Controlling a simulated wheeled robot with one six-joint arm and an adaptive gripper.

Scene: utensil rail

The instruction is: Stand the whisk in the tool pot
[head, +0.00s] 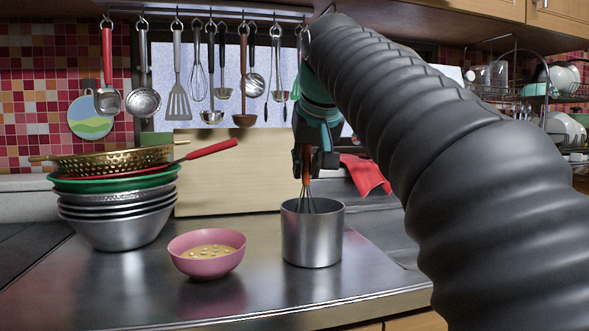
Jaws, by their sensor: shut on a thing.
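My gripper (308,170) is above the tool pot and is shut on the whisk's brown handle. The whisk (308,203) hangs upright with its wire head down. Its wires reach to the mouth of the pot, and their lower ends are hidden behind the pot's near wall. The tool pot (312,239) is a plain silver metal cylinder standing on the steel counter. I cannot tell whether the whisk touches the pot's bottom.
A pink bowl (207,253) stands left of the pot. Stacked bowls and colanders (118,224) stand farther left. A wooden board (222,177) leans behind. Utensils hang from the rail (221,14) above. A red cloth (365,174) lies right. The counter's front (262,292) is clear.

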